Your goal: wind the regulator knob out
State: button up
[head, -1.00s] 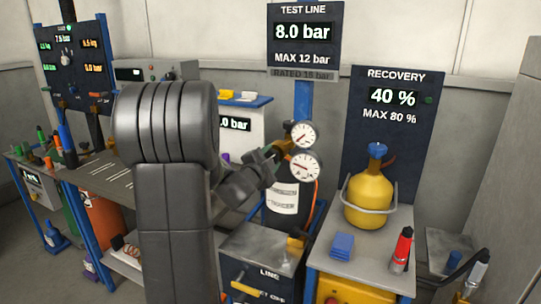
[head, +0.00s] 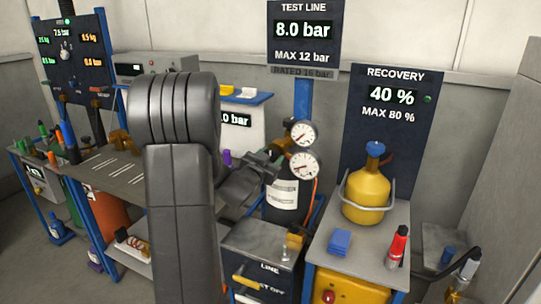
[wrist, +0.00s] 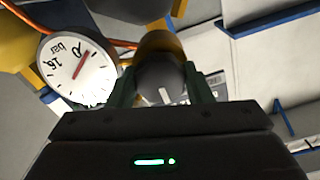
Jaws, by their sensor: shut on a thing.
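The regulator knob (wrist: 160,82), dark grey with a white mark line, sits between the fingers of my gripper (wrist: 163,88) in the wrist view. My gripper is shut on it, a green finger on each side. In the head view my gripper (head: 270,160) reaches the brass regulator from the left, and the knob is hard to make out. The upper gauge (head: 302,133) and lower gauge (head: 304,164) are beside it. One gauge (wrist: 77,70), marked bar, shows close up in the wrist view. The test line display (head: 303,30) reads 8.0 bar, with MAX 12 bar below.
A black cylinder (head: 287,203) stands below the regulator, with an orange hose beside it. The recovery display (head: 392,96) reads 40 %.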

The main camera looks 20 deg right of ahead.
jog(key=shift+f+n, duration=0.1)
jog(key=shift+n, duration=0.2)
jog(key=o, duration=1)
jog(key=b+v, duration=0.1)
jog(key=v, duration=1.3)
jog(key=shift+d+b, duration=0.1)
jog(key=shift+b, duration=0.2)
jog(key=shift+d, duration=0.1)
